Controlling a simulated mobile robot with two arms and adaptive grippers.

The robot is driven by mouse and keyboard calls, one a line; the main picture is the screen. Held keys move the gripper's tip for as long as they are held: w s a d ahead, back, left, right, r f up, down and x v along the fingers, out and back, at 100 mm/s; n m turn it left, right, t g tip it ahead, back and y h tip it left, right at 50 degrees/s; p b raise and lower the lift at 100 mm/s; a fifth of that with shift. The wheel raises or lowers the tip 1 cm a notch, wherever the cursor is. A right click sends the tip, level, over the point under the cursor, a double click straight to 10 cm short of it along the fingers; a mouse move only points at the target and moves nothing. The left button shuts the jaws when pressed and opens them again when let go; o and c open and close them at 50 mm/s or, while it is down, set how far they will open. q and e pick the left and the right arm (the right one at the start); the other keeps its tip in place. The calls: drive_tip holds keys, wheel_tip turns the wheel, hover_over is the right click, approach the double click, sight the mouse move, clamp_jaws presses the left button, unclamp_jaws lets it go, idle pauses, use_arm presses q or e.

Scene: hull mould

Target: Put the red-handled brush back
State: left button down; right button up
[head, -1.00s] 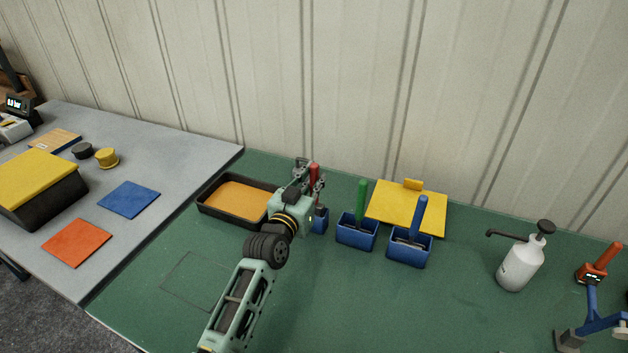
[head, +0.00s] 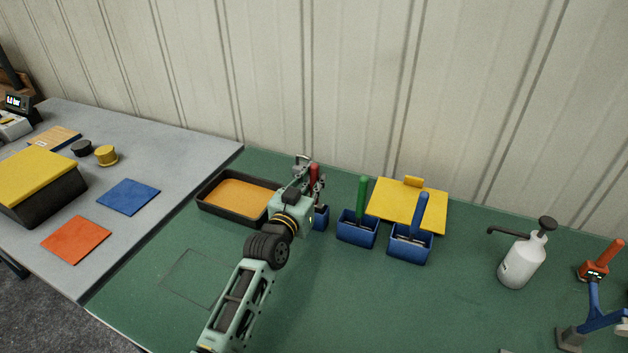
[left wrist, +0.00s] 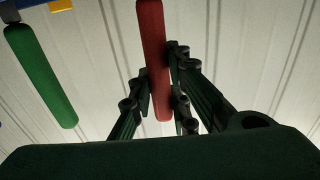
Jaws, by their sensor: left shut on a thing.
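The red-handled brush (head: 314,171) stands about upright, its handle between the fingers of my left gripper (head: 309,184). In the left wrist view the red handle (left wrist: 153,60) runs up between the two fingers (left wrist: 160,102), which are shut on it. A blue holder (head: 321,217) shows just right of and below the gripper, partly hidden by it. The brush's lower end is hidden, so I cannot tell whether it sits inside this holder. My right gripper is not in view.
To the right stand blue holders with a green-handled brush (head: 362,195) and a blue-handled brush (head: 420,212). A black tray (head: 205,207) with orange content lies left of the gripper. A white pump bottle (head: 522,262) stands farther right. The front of the green table is clear.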

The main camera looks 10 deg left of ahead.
use_arm(q)
drive_tip(key=c, duration=1.6)
unclamp_jaws()
